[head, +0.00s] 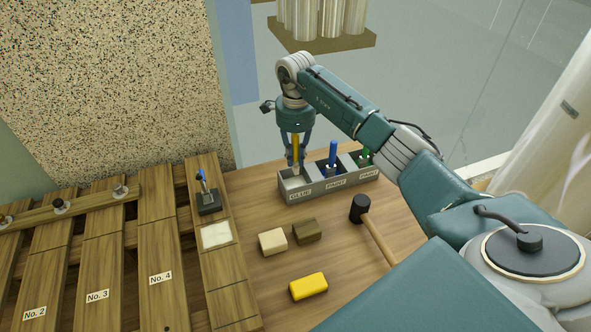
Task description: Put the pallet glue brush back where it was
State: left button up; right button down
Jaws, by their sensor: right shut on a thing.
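The glue brush, with its yellow handle (296,143), is upright in my right gripper (297,161). The gripper points down and is shut on the handle. The brush is at the left compartment of the grey holder (331,189), the one labelled GLUE. Its lower end is at or inside that compartment; I cannot tell whether it touches the bottom. A green-handled brush (364,157) stands in the right compartment, partly hidden by my right arm. My left gripper is not in view.
A mallet (361,208), a yellow block (308,287), a cream block (272,241) and a brown block (307,231) lie on the bench in front of the holder. The wooden pallet (160,275) with numbered boards is at left, with a small blue-handled tool (203,182) on it.

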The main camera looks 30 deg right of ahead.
aim_at(295, 171)
notch_tip(295, 171, down, 6)
jog(key=shift+f, duration=0.15)
dwell(0.3)
jog(key=shift+f, duration=0.2)
jog(key=c, duration=1.7)
grip_release()
jog(key=shift+r, duration=0.15)
